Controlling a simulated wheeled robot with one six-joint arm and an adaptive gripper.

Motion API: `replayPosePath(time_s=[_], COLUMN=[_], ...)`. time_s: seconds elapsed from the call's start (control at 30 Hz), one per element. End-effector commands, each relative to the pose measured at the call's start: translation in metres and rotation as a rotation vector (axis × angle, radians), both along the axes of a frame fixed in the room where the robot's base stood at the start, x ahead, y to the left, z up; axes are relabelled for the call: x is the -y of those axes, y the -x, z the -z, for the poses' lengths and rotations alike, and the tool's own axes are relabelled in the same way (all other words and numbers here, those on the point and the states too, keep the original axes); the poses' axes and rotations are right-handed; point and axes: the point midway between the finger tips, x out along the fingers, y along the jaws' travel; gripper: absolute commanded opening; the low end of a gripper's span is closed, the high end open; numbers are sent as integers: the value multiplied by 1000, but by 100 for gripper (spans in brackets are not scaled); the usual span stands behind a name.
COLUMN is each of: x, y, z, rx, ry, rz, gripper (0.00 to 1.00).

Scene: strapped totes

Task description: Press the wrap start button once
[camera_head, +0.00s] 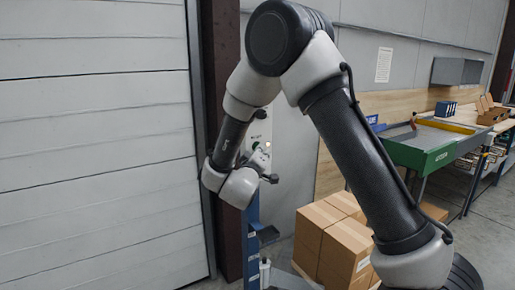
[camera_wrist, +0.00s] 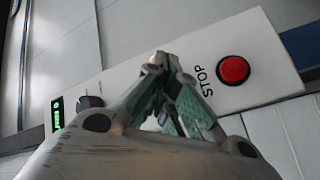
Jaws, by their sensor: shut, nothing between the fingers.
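A white control panel (camera_wrist: 262,42) fills the middle of the wrist view. It carries a red button (camera_wrist: 233,70) beside the word STOP, a black knob (camera_wrist: 90,102) and a small green-lit display (camera_wrist: 58,113). My gripper (camera_wrist: 160,62) is shut and empty, its fingertips over the panel between the knob and the red button. It hides the panel's middle, and no start button can be made out. Whether the fingertips touch the panel I cannot tell. In the head view my arm largely covers the panel; only a small part shows.
A blue post (camera_head: 252,240) stands below my wrist. Brown cartons (camera_head: 345,250) are stacked to its right. A green-edged worktable (camera_head: 425,150) stands farther right. A large white slatted door (camera_head: 95,150) fills the left.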

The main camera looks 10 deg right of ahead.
Motion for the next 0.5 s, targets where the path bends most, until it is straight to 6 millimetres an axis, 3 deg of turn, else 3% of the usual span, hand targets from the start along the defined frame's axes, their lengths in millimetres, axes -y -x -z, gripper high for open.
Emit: replayPosePath(time_s=[0.5], x=[5], y=[15], z=[0], rx=[0], ry=[0], rz=[0], gripper=[0])
